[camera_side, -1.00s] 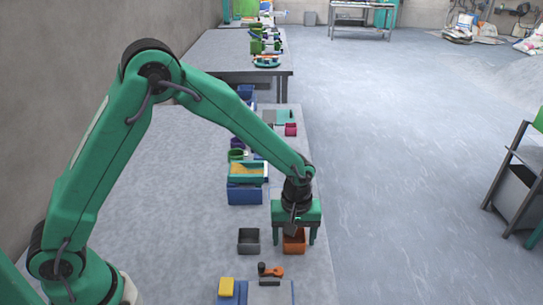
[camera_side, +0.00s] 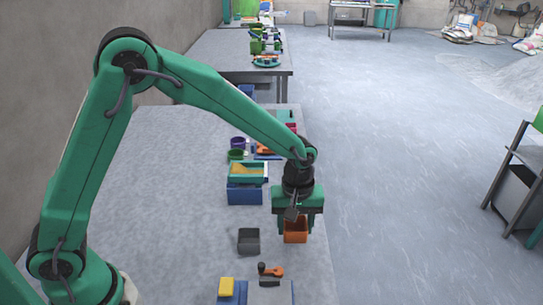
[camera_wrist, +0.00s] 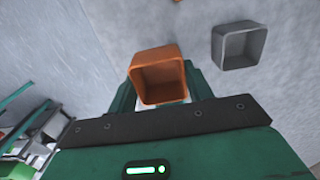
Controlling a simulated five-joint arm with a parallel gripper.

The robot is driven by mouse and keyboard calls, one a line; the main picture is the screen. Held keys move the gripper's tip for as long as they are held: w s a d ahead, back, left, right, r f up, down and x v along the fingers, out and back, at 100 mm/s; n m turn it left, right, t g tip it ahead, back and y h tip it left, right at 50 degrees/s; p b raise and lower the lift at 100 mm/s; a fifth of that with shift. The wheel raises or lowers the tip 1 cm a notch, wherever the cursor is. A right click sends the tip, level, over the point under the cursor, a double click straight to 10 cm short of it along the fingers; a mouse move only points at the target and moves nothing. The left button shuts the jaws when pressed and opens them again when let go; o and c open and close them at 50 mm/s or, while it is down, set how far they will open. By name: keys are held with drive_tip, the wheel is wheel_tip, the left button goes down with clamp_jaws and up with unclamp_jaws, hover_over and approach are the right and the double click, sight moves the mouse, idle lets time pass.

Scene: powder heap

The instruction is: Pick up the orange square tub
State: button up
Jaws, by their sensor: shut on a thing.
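The orange square tub (camera_side: 296,236) is open-topped and looks empty, near the right edge of the table. My gripper (camera_side: 296,223) is shut on it from above. In the wrist view the tub (camera_wrist: 158,55) sits between the two green fingers of my gripper (camera_wrist: 160,93), one on each side. In the side view the tub appears slightly above the table, though the gap under it is hard to see. The fingers hide part of its sides.
A grey square tub (camera_side: 249,241) stands just left of the orange one. In front lie a yellow block (camera_side: 226,287) and an orange-and-black item (camera_side: 270,271). Behind is a teal tray with yellow powder (camera_side: 247,170) on a blue box (camera_side: 245,194). The left table area is clear.

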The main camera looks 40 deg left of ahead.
drive_tip(key=s+d+r, duration=0.6)
drive_tip(key=s+d, duration=0.1)
drive_tip(key=s, duration=0.1)
drive_tip(key=shift+s+r, duration=0.25)
drive_tip(key=shift+s, duration=0.15)
drive_tip(key=shift+w, duration=0.1)
drive_tip(key=w+a+f+n, duration=0.1)
drive_tip(key=w+a+n, duration=0.8)
drive_tip(key=a, duration=0.3)
drive_tip(key=w+a+f+n, duration=0.2)
drive_tip(key=w+a+n, duration=0.7)
drive_tip(key=w+a, duration=0.2)
drive_tip(key=shift+w+a+f, duration=0.3)
drive_tip(key=shift+w+a, duration=0.05)
drive_tip(key=shift+a, duration=0.05)
drive_tip(key=shift+f, duration=0.15)
drive_tip(key=shift+f, duration=3.1)
drive_tip(key=shift+f, duration=0.45)
